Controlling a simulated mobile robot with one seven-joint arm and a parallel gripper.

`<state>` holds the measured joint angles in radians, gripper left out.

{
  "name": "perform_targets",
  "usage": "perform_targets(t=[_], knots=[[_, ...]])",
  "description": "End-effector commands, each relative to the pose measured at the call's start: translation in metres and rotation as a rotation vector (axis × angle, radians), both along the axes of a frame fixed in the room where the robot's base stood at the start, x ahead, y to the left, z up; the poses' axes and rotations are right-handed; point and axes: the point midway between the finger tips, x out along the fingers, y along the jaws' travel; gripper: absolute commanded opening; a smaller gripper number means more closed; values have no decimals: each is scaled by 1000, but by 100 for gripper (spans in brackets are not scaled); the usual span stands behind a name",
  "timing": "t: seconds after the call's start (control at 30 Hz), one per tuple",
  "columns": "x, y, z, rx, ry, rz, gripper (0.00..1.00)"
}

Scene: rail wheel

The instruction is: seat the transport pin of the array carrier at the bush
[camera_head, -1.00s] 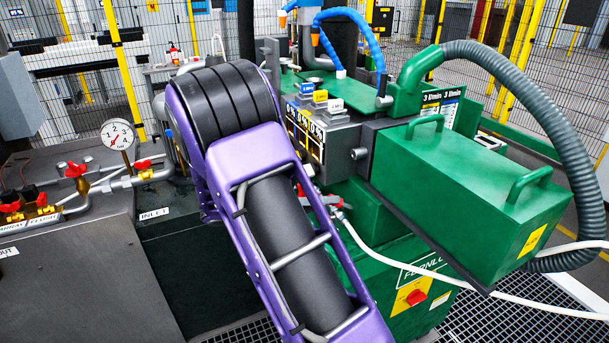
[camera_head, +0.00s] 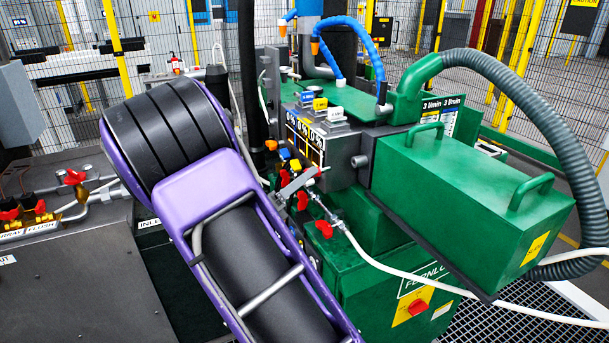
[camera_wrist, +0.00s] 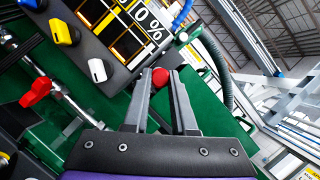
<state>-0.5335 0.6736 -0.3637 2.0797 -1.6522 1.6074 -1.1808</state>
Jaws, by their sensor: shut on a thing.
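In the wrist view my gripper (camera_wrist: 160,78) has its two grey fingers closed on a small round red knob (camera_wrist: 161,75) at their tips. Whether this knob belongs to the transport pin I cannot tell, as anything below it is hidden by the fingers. In the head view grey fingers with a red tip (camera_head: 318,172) show past my purple arm, just below the percent display panel (camera_head: 304,148). That panel also shows in the wrist view (camera_wrist: 122,30), up and left of the fingers. I cannot make out the bush or the array carrier for certain.
Yellow, blue and white knobs (camera_wrist: 97,69) sit under the panel. A red valve handle (camera_wrist: 36,91) is left of my gripper. A green box (camera_head: 470,205) with handles stands right, and a white hose (camera_head: 400,268) runs below it. Red-handled valves (camera_head: 74,178) stand far left.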

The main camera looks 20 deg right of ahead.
Motion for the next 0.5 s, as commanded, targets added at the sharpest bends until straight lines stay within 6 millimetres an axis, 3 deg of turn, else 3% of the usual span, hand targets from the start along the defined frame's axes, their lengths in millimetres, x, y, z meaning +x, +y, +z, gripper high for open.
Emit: perform_targets(t=[0.5], knots=[[1, -44, 1, 0, 1, -2, 0]])
